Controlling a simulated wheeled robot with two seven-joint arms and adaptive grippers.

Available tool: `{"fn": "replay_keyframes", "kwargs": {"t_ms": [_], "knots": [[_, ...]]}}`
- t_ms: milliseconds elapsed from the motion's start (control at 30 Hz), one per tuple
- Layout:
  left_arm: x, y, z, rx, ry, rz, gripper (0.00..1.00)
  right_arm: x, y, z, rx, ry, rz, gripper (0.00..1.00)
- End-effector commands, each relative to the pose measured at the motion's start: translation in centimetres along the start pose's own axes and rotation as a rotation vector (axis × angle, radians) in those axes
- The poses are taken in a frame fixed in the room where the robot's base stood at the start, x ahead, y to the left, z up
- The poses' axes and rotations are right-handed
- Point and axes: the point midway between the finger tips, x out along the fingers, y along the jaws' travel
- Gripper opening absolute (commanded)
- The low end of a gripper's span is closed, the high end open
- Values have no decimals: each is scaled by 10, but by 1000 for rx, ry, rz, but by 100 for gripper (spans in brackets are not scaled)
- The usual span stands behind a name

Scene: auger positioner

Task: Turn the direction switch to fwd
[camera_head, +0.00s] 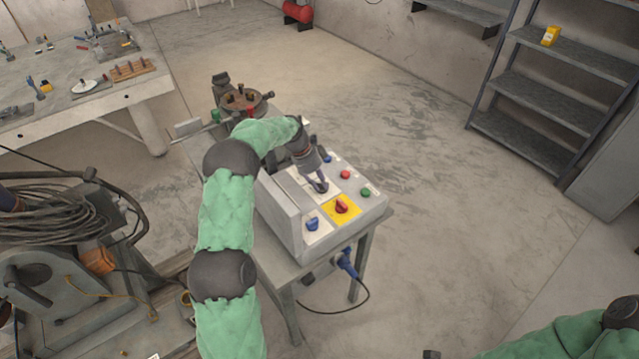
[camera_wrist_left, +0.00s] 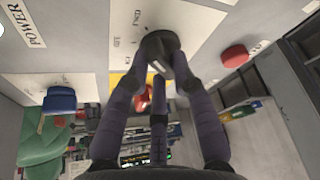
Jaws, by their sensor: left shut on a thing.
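The direction switch is a dark round knob with a pale mark, on a white plate. In the left wrist view the switch (camera_wrist_left: 160,48) sits between the fingers, with small lettering beside it that includes what looks like OFF and FWD. My left gripper (camera_head: 319,183) is shut on this knob, and its fingers (camera_wrist_left: 163,75) touch its sides. In the head view the gripper covers most of the knob. I cannot tell for sure which label the mark points at. The knob is on the grey control box (camera_head: 286,222).
Close by on the box are a blue knob (camera_head: 312,224), a red knob (camera_head: 341,206) on a yellow plate, a red button (camera_head: 345,174) and a green button (camera_head: 365,192). A rotary positioner (camera_head: 243,98) stands behind. Open floor lies right of the box.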

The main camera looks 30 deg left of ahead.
Motion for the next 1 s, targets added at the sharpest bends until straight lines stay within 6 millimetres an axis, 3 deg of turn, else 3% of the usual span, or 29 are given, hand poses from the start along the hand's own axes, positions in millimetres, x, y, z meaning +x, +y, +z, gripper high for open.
{"fn": "replay_keyframes", "kwargs": {"t_ms": [400, 433, 500, 1000], "knots": [[1, -1, -2, 10, 2, 0, 0, 0, 0, 0, 0, 0, 0, 49], [1, -1, -2, 10, 2, 0, 31, 0, 0, 0, 0, 0, 0, 49], [1, 0, -2, 9, 2, 1, 49, 0, 0, 0, 0, 0, 0, 49], [0, 0, 0, 6, 0, 4, 49, 0, 0, 0, 0, 0, 0, 49]]}}
